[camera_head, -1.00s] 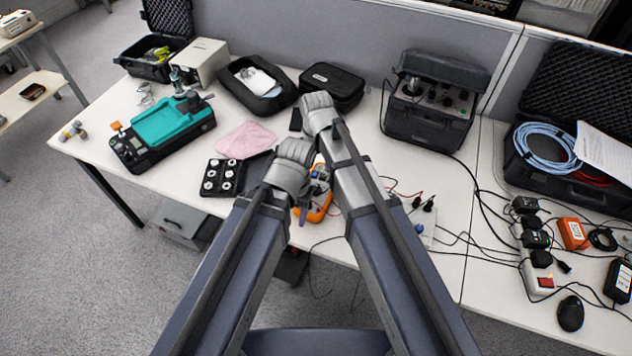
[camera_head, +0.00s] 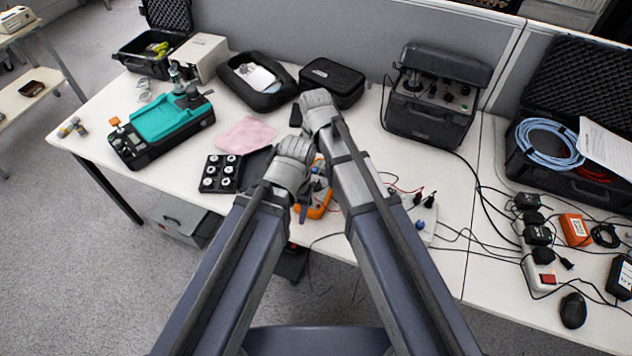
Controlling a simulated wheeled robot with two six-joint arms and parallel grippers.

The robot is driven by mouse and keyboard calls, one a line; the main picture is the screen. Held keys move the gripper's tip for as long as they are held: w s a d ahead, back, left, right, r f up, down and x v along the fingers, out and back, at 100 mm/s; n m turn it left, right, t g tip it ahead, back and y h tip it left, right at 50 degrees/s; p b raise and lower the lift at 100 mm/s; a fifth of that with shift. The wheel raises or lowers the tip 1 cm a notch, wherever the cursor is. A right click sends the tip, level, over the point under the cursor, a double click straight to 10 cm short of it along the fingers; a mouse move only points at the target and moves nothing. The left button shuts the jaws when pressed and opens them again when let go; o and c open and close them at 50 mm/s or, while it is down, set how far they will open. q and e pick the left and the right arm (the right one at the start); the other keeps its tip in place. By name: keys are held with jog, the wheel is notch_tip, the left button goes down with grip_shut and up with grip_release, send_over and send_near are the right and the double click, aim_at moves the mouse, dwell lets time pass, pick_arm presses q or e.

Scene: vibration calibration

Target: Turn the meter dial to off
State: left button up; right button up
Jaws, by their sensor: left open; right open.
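The meter (camera_head: 316,208) has an orange case and lies on the white table. It is mostly hidden behind and between my two arms. Its dial cannot be made out, so its setting cannot be told. My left gripper (camera_head: 292,150) is the lower one, open, just above and left of the meter in the picture. My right gripper (camera_head: 317,104) is open, farther up the picture, beyond the meter. The fingers of both are largely hidden by their wrists, and I see nothing held.
A black tray of round pieces (camera_head: 221,173) and a pink cloth (camera_head: 246,134) lie to the left. Red and black leads (camera_head: 403,190) run to the right of the meter. A black instrument case (camera_head: 432,100) stands behind. The table's front edge is close.

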aim_at(316, 183)
pick_arm(q)
notch_tip(316, 183, down, 7)
jog(key=b, duration=0.6)
jog(key=shift+r, duration=0.15)
pick_arm(e)
notch_tip(316, 183, down, 7)
jog(key=shift+r, duration=0.15)
pick_arm(q)
jog(key=shift+r, duration=0.1)
pick_arm(e)
grip_shut()
